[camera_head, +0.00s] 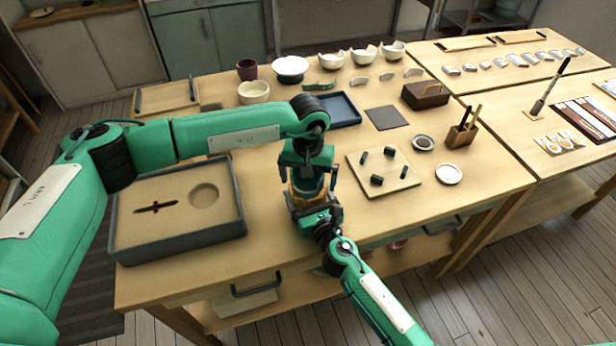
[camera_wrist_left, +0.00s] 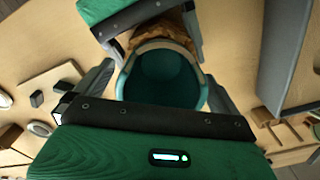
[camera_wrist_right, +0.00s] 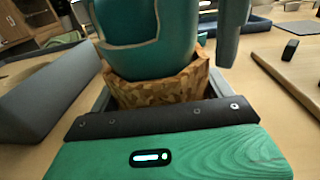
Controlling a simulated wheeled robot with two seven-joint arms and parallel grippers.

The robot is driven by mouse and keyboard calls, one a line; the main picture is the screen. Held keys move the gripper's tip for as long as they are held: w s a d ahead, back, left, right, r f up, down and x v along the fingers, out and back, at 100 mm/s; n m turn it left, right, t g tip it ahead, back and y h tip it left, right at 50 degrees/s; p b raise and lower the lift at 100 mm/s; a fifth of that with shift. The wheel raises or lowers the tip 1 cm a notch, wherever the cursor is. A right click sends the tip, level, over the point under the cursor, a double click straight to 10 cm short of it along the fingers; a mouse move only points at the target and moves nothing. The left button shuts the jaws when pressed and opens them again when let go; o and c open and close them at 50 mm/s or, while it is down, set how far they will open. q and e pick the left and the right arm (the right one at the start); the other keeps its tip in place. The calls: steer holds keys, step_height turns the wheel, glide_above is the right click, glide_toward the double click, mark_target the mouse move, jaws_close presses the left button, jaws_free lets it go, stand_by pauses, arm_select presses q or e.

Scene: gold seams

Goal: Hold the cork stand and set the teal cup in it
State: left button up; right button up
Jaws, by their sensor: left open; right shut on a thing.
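The teal cup (camera_wrist_right: 150,55) stands upright with its base inside the rim of the cork stand (camera_wrist_right: 160,88) in the right wrist view. A pale seam runs across its side. My right gripper (camera_head: 312,212) is shut on the cork stand, low at the table's front part. My left gripper (camera_head: 308,172) is above it, open, with its fingers on either side of the cup. The left wrist view looks into the cup's empty teal inside (camera_wrist_left: 162,78). The cork stand (camera_wrist_left: 178,30) shows behind the cup's rim there. Whether the left fingers touch the cup cannot be told.
A grey-rimmed tray (camera_head: 180,250) with a round recess lies left of my grippers. A board (camera_head: 357,168) with small dark blocks lies to the right. A blue tray (camera_head: 340,108), bowls and a wooden box (camera_head: 425,95) stand farther back.

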arm_select(q)
steer(key=shift+r, duration=0.2)
steer(key=shift+r, duration=2.85)
arm_select(e)
steer(key=o, duration=0.9)
